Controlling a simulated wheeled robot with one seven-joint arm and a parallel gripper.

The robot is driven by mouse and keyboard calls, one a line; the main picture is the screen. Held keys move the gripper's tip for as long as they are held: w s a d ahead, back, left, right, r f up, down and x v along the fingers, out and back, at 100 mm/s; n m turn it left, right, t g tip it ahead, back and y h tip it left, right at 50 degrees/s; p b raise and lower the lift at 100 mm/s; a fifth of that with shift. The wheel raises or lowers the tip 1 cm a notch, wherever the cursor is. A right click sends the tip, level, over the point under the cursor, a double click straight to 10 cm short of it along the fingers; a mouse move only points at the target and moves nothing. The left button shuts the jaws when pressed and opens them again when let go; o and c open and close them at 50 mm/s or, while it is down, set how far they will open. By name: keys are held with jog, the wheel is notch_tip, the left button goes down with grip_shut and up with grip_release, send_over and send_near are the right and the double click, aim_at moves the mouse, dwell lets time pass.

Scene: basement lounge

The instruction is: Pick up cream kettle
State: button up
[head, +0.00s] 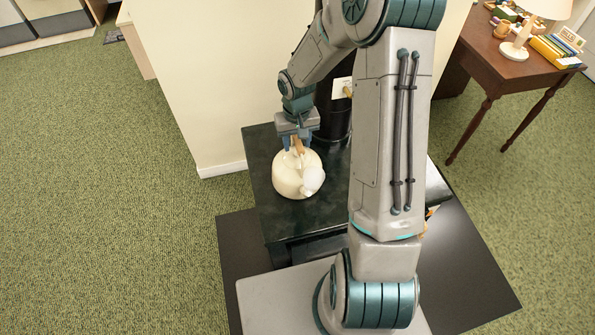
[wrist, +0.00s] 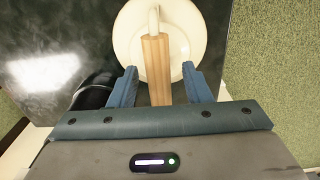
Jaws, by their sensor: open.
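The cream kettle (head: 296,180) stands on the dark table in the head view, with a pale round part on its right side. Its wooden handle (wrist: 156,68) runs up the middle of the wrist view, over the round cream body (wrist: 128,38). My gripper (head: 298,142) is right above the kettle, pointing down. In the wrist view its two blue fingers (wrist: 158,80) are open, one on each side of the wooden handle, with a gap on both sides. Whether the fingertips are level with the handle or above it I cannot tell.
The dark marbled table (head: 262,150) stands against a cream wall (head: 215,90). A black cylindrical thing (head: 333,110) stands behind the kettle, and a dark object also shows near my left finger in the wrist view (wrist: 92,92). A wooden desk (head: 490,55) stands at the upper right.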

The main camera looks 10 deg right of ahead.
jog(key=shift+f, duration=0.2)
dwell(0.4)
grip_shut()
dwell(1.2)
